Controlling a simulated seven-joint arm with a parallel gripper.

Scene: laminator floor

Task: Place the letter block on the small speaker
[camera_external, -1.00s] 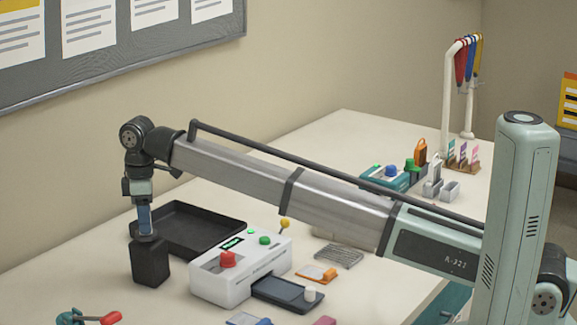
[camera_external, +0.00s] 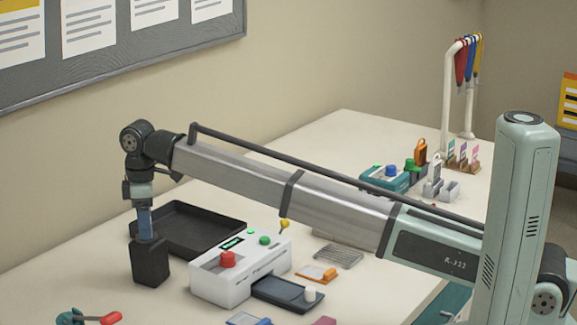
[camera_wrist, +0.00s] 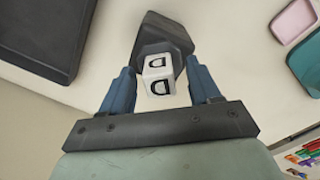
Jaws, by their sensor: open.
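The small speaker (camera_external: 150,264) is a dark upright box on the table at the left, below my gripper (camera_external: 145,226). In the wrist view the speaker (camera_wrist: 168,24) shows its dark body and an angular top. The letter block (camera_wrist: 158,76) is a white cube with a black D on two faces. It appears to sit on the speaker's top, between my gripper's (camera_wrist: 160,72) two blue fingers. The fingers stand apart, with gaps on both sides of the block. In the external view the block cannot be made out.
A black tray (camera_external: 188,206) lies close behind the speaker. A white laminator (camera_external: 225,285) with a red knob stands to its right. A red-handled tool (camera_external: 98,318) lies at the front left. Bare table lies between that tool and the speaker.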

